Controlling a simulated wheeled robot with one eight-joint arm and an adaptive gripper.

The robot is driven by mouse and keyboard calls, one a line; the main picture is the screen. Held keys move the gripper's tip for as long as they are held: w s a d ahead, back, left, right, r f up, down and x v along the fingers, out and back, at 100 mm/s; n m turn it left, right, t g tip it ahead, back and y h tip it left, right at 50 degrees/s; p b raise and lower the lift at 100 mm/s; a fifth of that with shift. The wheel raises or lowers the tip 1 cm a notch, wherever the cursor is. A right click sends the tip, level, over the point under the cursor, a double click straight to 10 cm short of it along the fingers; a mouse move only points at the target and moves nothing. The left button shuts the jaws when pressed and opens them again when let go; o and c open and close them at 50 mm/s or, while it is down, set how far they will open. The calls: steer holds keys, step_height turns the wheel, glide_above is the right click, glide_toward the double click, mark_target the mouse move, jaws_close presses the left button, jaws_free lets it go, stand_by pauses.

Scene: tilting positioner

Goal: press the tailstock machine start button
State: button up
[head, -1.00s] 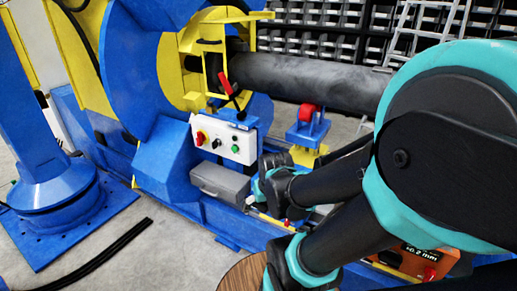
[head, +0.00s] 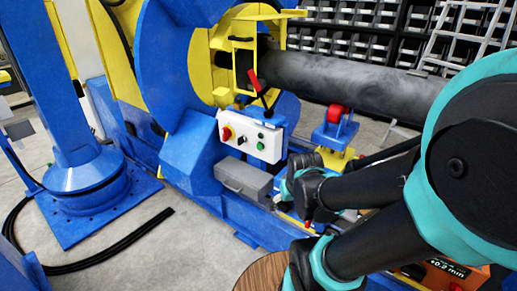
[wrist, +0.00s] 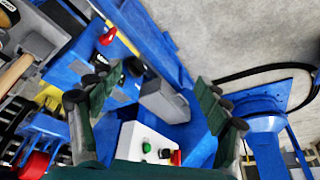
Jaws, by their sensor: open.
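A white control box (head: 236,140) is mounted on the blue machine at the left end of the long dark cylinder. In the wrist view the white box (wrist: 133,138) lies at the bottom middle, with a green button (wrist: 146,148), a dark knob and a red switch (wrist: 176,157). My gripper (wrist: 157,82) is open and empty, its fingers spread left and right, apart from the box. In the head view its fingertips cannot be made out clearly beside my arm.
A grey case (head: 243,180) sits below the control box. The dark cylinder (head: 345,83) runs right over a red roller (head: 337,113). An orange box with a display (head: 447,268) is at the lower right, and a round wooden top (head: 262,274) is at the bottom.

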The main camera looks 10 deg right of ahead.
jaws_close()
stand_by(0.3)
stand_by(1.2)
